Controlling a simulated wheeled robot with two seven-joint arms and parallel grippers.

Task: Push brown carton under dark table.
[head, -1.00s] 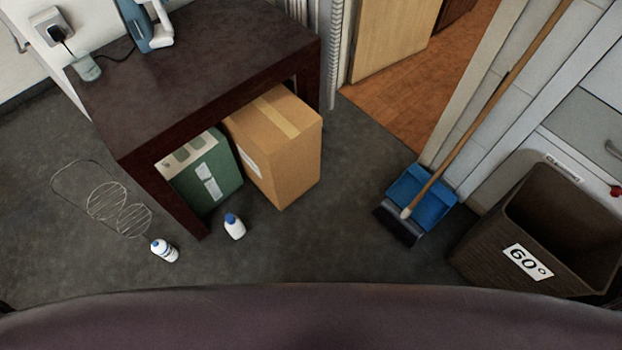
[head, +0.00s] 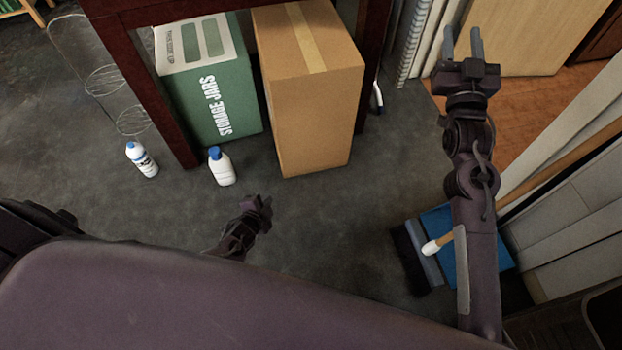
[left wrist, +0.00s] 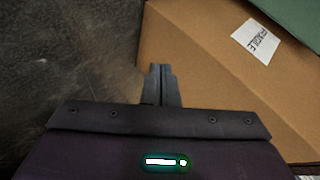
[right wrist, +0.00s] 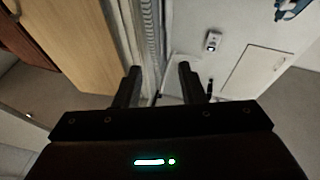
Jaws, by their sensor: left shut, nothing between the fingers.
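The brown carton (head: 312,110) stands upright on the floor, its front part sticking out from beneath the dark table (head: 130,75). It also shows in the left wrist view (left wrist: 220,75) with a white FRAGILE label. My left gripper (head: 262,203) is shut and empty, low in front of the carton and apart from it in the head view. In the left wrist view its closed fingertips (left wrist: 160,72) lie over the carton's near edge; I cannot tell if they touch. My right gripper (head: 463,42) is open and empty, raised to the right of the carton. The tabletop is mostly out of view.
A green storage-jars box (head: 208,100) stands left of the carton. A blue dustpan (head: 450,220) and broom (head: 412,258) lie at right. The floor before the carton is clear.

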